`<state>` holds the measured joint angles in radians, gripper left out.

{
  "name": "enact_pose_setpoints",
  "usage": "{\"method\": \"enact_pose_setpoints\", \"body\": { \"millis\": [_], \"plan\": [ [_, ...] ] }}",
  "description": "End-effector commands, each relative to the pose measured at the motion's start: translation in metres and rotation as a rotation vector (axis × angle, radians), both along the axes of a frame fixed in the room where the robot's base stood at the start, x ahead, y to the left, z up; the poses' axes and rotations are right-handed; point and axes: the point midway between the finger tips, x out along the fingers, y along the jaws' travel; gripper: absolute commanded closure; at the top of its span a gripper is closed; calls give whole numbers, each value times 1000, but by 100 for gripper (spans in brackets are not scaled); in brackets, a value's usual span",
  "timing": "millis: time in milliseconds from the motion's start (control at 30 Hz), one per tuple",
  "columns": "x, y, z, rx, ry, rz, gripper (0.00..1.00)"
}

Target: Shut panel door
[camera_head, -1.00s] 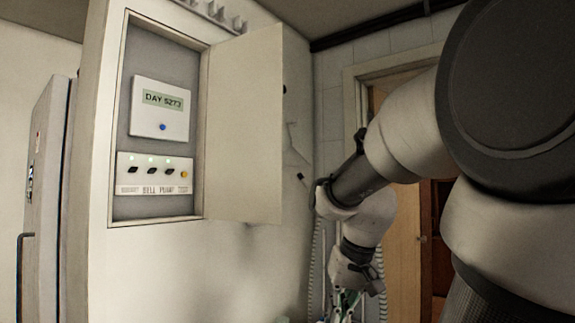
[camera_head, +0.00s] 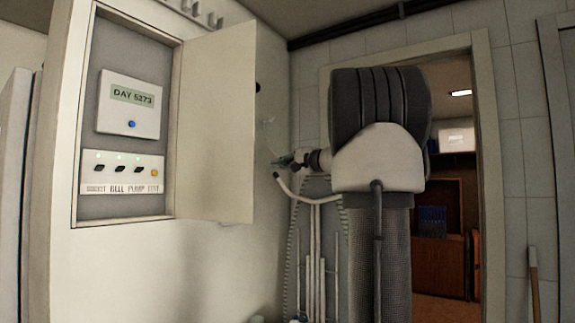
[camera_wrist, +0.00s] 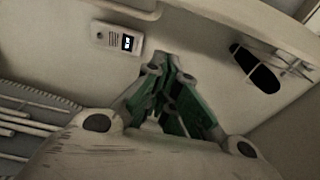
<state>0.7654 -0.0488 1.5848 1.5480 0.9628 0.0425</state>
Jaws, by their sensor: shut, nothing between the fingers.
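The panel door (camera_head: 215,125) is a plain pale flap. It stands wide open, swung out from the right side of the wall recess. In the wrist view my gripper's green fingers (camera_wrist: 168,70) are together and empty.
In the wrist view a small white box with a display (camera_wrist: 117,38) and a dark oval opening (camera_wrist: 255,68) lie beyond my fingers. White pipes (camera_head: 315,240) stand below my gripper in the head view. A doorway (camera_head: 455,190) opens at the right.

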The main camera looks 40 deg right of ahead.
Motion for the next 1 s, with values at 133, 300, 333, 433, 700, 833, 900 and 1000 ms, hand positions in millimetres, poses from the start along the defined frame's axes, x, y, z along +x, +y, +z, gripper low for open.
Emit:
{"method": "enact_pose_setpoints", "body": {
  "millis": [133, 300, 333, 433, 700, 833, 900, 1000],
  "plan": [
    [33, 8, -1, -1, 1, 4, 100],
    [41, 23, 1, -2, 0, 2, 100],
    [39, 27, 1, -3, -2, 1, 100],
    [33, 36, 1, -2, 0, 0, 100],
    [28, 44, 0, -1, 1, 0, 100],
    [28, 44, 0, -1, 1, 0, 100],
    [28, 44, 0, -1, 1, 0, 100],
    [27, 46, 0, -2, 1, -3, 100]
  ]
}}
